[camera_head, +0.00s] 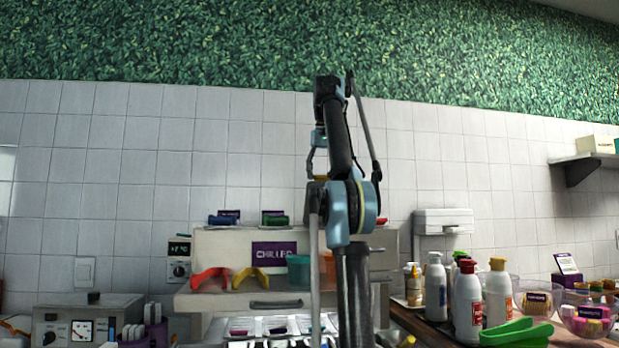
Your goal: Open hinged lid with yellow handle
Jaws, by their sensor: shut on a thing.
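My arm rises through the middle of the view, and my gripper (315,175) hangs down from its top, left of the forearm. Its fingertips meet a small yellow handle (321,178) and appear shut on it; my arm partly covers this spot. The yellow handle shows higher in the picture than the blue handle (222,221) and green handle (275,220) on top of the chilled cabinet (220,245). The lid under the yellow handle is hidden behind my arm, so its angle cannot be told.
Several bottles (468,302), green tongs (517,333) and clear bowls (590,314) fill the right counter. Above the cabinet, the tiled wall is bare.

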